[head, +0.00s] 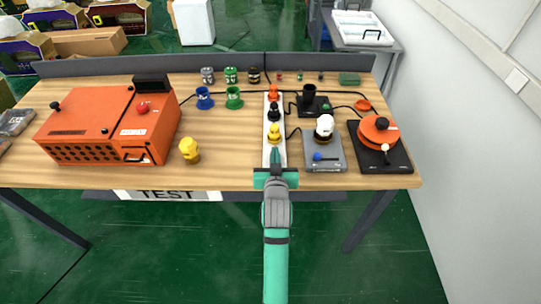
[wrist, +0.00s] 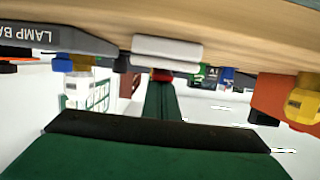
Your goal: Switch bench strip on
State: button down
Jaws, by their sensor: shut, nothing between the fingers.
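The bench strip is a long white power strip (head: 267,150) running front to back on the table, with orange (head: 273,92), black (head: 274,112) and yellow (head: 274,132) plugs in it. Its white near end (wrist: 166,50) shows in the upside-down wrist view. My gripper (head: 275,153) is shut and empty at the strip's near end, in line with it. In the wrist view its green fingers (wrist: 161,88) point at the strip, with a small red part (wrist: 160,75) just beyond the tips. I cannot tell whether they touch, nor the switch's position, as my gripper covers that end.
A grey lamp base (head: 325,165) with a white-topped part stands close right of the strip. A hotplate-like orange device (head: 378,131) is farther right. A yellow object (head: 189,150) and a large orange box (head: 90,125) stand left. Bare wood lies left of the strip.

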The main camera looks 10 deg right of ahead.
jog(key=shift+w+r, duration=0.1)
jog(key=shift+r, duration=0.3)
notch_tip(320, 180, up, 3)
jog(key=shift+w+r, duration=0.1)
jog(key=shift+r, duration=0.1)
jog(key=r+v, duration=0.2)
jog(key=v, duration=0.7)
jog(key=s+a+f, duration=0.3)
jog(key=s+f, duration=0.4)
jog(key=s+a+f, duration=0.3)
jog(key=s+f, duration=0.3)
jog(key=s, duration=0.2)
jog(key=s+a+n+y, duration=0.1)
jog(key=s+a, duration=0.1)
jog(key=s, duration=0.9)
jog(key=s+a+y, duration=0.1)
jog(key=s, duration=1)
jog(key=shift+s+a+f+n+t, duration=0.3)
jog(key=shift+a+f+n, duration=0.05)
jog(key=shift+a+n, duration=0.05)
